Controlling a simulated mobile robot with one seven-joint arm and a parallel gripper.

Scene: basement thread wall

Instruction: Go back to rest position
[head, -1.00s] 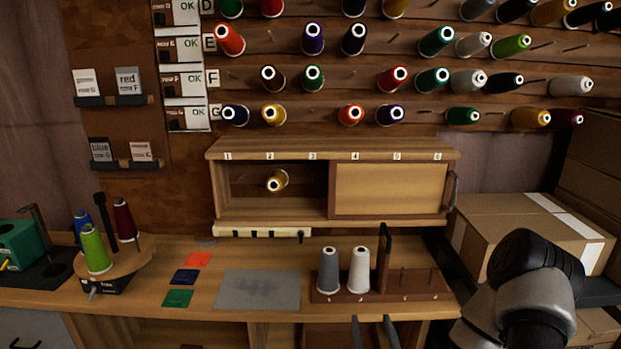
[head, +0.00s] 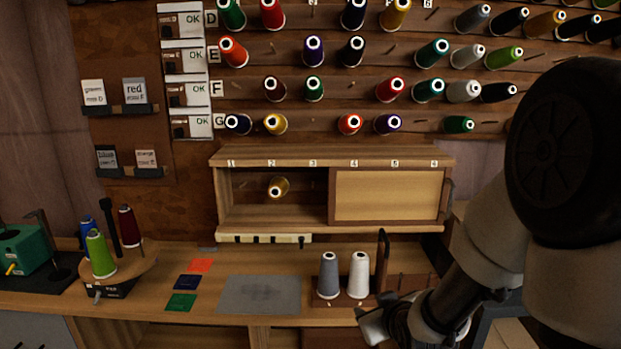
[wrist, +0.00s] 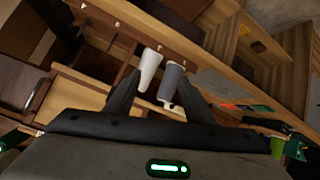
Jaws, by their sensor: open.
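My gripper (wrist: 161,80) is open in the wrist view, its two dark fingers spread apart. No object is held between them. A white thread cone (wrist: 150,68) and a grey thread cone (wrist: 173,82) show beyond the fingertips. In the head view my gripper (head: 372,326) is at the lower middle right, in front of the bench, partly hidden by its own wrist. My arm fills the right side of that view. The grey cone (head: 329,276) and white cone (head: 359,275) stand upright on a brown peg rack (head: 322,301).
A wooden cabinet (head: 385,195) with a sliding door stands at the back of the bench; a gold spool (head: 278,187) is inside. A grey mat (head: 258,294) and a round thread stand (head: 140,262) are on the bench. Thread cones hang on the wall above.

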